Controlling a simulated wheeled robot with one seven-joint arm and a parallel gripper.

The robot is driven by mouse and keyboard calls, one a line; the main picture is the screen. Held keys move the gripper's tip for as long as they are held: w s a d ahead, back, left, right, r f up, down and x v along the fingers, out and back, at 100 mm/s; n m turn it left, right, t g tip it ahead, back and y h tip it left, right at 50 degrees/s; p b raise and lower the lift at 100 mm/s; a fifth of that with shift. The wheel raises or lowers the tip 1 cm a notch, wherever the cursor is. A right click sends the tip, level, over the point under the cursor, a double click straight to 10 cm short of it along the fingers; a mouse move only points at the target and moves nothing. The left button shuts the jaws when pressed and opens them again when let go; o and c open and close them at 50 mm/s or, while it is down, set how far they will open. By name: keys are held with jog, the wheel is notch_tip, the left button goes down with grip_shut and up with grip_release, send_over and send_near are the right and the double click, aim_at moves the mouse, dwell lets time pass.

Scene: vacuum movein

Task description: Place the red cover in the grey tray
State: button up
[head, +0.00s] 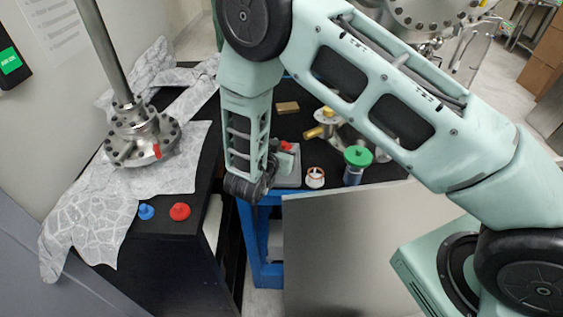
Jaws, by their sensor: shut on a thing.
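A small red cover (286,146) shows just right of my wrist, at my gripper (284,154). My gripper is mostly hidden behind the wrist link; it is shut on this red cover, though the contact itself is hard to see. The grey tray (291,181) lies on the dark top of the blue cart, directly below and around the gripper in the picture. Whether the cover touches the tray cannot be told. Another red cover (180,211) lies on the black cabinet's front edge, and a red piece (157,152) is on the metal flange.
A blue cap (146,212) lies beside the red one on the black cabinet (185,240). Right of the tray stand a white-and-orange ring (315,177) and a green-topped cylinder (357,158). A brass-coloured fitting (325,123) and a small tan block (287,107) are behind.

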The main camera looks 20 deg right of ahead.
jog(key=shift+f+p, duration=0.3)
jog(key=shift+f, duration=2.6)
jog(key=shift+f, duration=0.2)
jog(key=o, duration=0.9)
jog(key=shift+o, duration=0.2)
